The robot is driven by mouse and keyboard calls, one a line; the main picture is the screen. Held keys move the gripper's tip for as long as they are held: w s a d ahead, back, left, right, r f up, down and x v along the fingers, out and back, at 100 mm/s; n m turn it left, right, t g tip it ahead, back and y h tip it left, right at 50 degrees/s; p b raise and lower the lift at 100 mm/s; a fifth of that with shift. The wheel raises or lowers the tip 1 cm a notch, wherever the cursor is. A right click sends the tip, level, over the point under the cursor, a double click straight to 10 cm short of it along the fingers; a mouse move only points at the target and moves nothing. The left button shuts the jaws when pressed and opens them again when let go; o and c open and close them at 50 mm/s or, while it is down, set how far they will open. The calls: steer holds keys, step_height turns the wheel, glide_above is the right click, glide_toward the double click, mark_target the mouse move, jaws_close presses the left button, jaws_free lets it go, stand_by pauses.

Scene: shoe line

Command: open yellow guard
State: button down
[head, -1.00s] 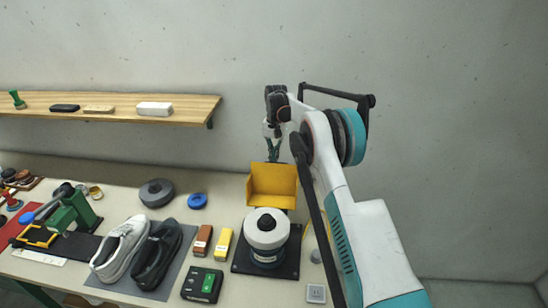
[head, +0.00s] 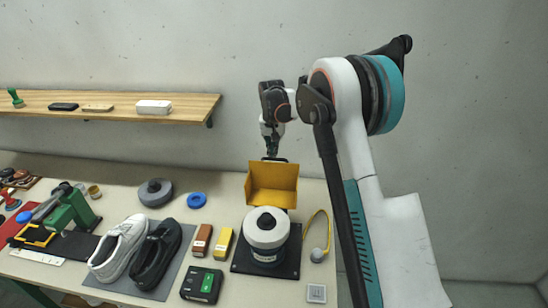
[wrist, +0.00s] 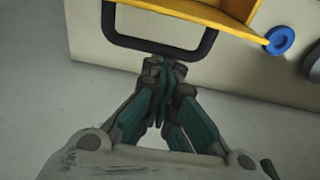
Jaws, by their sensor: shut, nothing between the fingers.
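The yellow guard (head: 272,184) stands raised behind the white round wheel (head: 266,228) of a bench machine, leaving the wheel's top uncovered. In the wrist view, part of the guard (wrist: 205,10) shows at the top, with its black U-shaped handle (wrist: 206,45). My gripper (head: 271,154) is at the far side of the guard, near its upper edge. In the wrist view, my gripper's fingertips (wrist: 163,66) are together and empty, close to the handle's crossbar; I cannot tell whether they touch it.
The machine sits on a black base plate (head: 240,267). Left of it are a yellow block (head: 222,243), a brown block (head: 201,240), a black box with a green panel (head: 202,286) and a blue ring (head: 197,200). A wooden shelf (head: 180,108) juts from the wall at left.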

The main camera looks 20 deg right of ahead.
steer(key=shift+s+a+r+t, duration=0.2)
steer(key=shift+s+r+t, duration=0.1)
steer(key=shift+s+r, duration=0.15)
